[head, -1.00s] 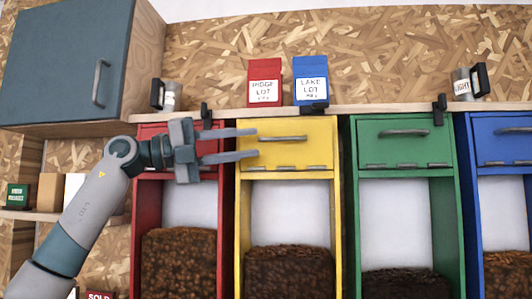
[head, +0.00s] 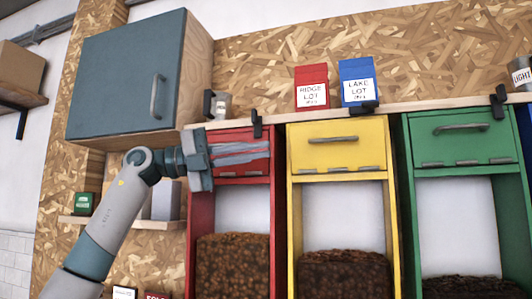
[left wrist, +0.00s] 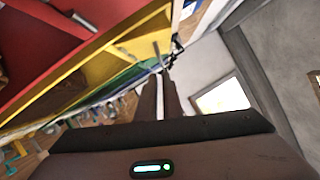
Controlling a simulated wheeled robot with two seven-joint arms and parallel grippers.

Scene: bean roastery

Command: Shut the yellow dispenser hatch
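The yellow dispenser hatch (head: 337,150) is a panel with a grey bar handle and hinges along its lower edge. In the head view it looks flush with the front of its yellow dispenser. My left gripper (head: 268,153) is to its left, in front of the red hatch (head: 232,172), fingertips pointing right. Its fingers lie together, with only a thin slit between them in the left wrist view (left wrist: 160,95), and hold nothing. The yellow dispenser also shows in the left wrist view (left wrist: 112,55), steeply slanted. My right gripper is out of view.
A green dispenser hatch (head: 462,137) is to the right of the yellow one. A shelf above holds a red bag (head: 312,87), a blue bag (head: 357,82) and a metal cup. A blue-grey cabinet (head: 125,80) hangs above my left arm.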

